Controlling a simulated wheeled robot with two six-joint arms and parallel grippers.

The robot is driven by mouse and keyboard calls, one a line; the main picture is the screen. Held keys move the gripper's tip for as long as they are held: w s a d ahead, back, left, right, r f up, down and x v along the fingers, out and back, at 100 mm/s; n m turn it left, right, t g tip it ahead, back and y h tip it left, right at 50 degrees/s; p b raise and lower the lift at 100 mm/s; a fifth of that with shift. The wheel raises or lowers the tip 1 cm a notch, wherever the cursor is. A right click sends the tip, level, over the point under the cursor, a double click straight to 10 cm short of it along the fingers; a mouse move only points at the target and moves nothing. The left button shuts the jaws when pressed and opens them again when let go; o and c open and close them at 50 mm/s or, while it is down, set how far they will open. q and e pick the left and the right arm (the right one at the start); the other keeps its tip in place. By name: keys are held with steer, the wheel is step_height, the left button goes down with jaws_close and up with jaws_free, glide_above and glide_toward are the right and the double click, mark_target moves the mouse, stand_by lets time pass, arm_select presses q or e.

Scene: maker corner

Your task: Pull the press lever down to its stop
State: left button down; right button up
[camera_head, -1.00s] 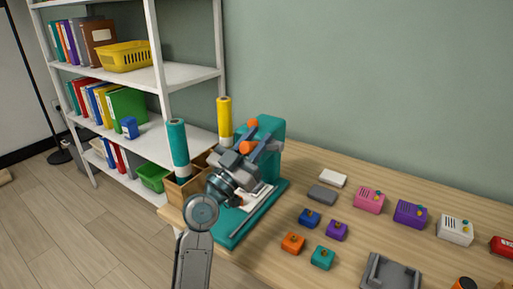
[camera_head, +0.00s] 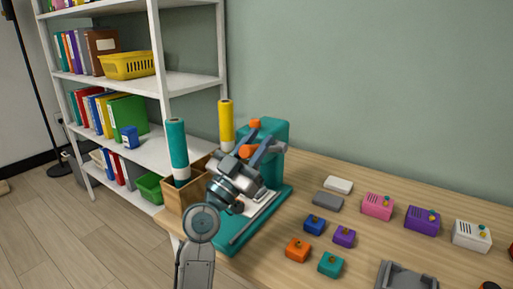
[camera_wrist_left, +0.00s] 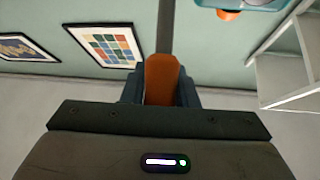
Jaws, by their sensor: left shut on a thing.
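The teal press (camera_head: 272,130) stands on its teal base plate (camera_head: 232,240) at the left end of the wooden bench. An orange knob (camera_head: 255,123) shows at its top. The orange lever grip (camera_head: 246,151) is lower, in front of the press body. My left gripper (camera_head: 252,152) is shut on this grip. The left wrist view shows the orange grip (camera_wrist_left: 162,80) between my two dark fingers. The gripper hides part of the lever and press front. My right gripper is not in view.
A wooden box (camera_head: 182,197) with a teal roll (camera_head: 178,145) and a yellow roll (camera_head: 226,120) stands close left of the press. Small coloured blocks and a grey fixture (camera_head: 405,275) lie to the right. A white shelf (camera_head: 185,80) stands behind left.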

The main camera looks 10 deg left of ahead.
mark_target(248, 157)
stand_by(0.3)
arm_select(q)
steer(key=c, duration=1.1)
jaws_free()
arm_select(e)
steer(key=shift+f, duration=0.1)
arm_select(q)
steer(key=b+v, duration=0.1)
steer(key=v, duration=0.2)
steer(key=shift+f, duration=0.25)
steer(key=shift+b+v, duration=0.95)
steer(key=shift+v, duration=2.9)
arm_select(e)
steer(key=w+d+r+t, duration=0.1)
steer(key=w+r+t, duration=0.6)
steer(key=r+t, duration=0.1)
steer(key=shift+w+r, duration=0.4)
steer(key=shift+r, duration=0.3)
arm_select(q)
steer(key=shift+r, duration=0.15)
steer(key=shift+c, duration=0.5)
